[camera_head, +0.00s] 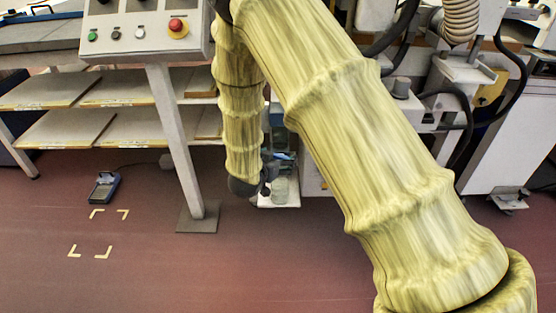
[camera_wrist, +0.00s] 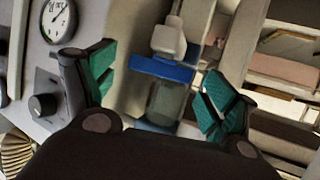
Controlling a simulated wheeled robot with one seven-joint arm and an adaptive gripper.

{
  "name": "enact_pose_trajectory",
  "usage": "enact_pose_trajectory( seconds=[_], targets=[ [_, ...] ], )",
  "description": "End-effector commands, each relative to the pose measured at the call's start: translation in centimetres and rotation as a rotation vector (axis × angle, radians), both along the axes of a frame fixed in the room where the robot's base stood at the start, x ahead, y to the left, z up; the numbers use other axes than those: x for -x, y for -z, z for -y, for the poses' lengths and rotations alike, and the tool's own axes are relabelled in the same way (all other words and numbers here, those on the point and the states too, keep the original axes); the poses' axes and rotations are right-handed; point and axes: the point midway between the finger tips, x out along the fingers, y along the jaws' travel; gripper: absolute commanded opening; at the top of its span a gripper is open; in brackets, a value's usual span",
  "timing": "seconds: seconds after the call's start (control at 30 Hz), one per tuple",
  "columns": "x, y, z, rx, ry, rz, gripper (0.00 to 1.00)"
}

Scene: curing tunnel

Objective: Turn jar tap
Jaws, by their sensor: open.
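In the wrist view a clear, greenish jar (camera_wrist: 166,104) stands between my gripper's fingers. A blue bar (camera_wrist: 160,69) crosses just above it, with a pale cap-like block (camera_wrist: 168,40) above that; the blue bar may be the tap, but I cannot tell for certain. My gripper (camera_wrist: 158,85) is open, with one green-padded finger on each side of the jar and bar, and holds nothing. Contact cannot be made out. In the head view the jar (camera_head: 280,190) sits on a small white ledge (camera_head: 290,201), partly hidden by my arm; my gripper (camera_head: 268,172) is beside it.
In the wrist view a panel at left bears a round gauge (camera_wrist: 58,20) and a black knob (camera_wrist: 42,106). In the head view a control box (camera_head: 145,30) with a red button stands on a slanted post (camera_head: 175,140). Shelves (camera_head: 130,90) are behind; floor at left is mostly clear.

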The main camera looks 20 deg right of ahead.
Motion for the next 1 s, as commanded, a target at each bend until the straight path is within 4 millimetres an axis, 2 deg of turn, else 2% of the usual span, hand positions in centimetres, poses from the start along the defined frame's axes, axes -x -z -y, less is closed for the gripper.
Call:
enact_pose_trajectory(
  seconds=[0.37,0.6,1.0],
  targets=[
    [-0.27,0.14,0.23,0.000,0.000,0.000,0.84],
    [-0.26,0.14,0.22,0.000,0.000,0.000,0.40],
    [-0.29,-0.02,0.10,-0.001,0.046,-0.002,0.40]
  ],
)
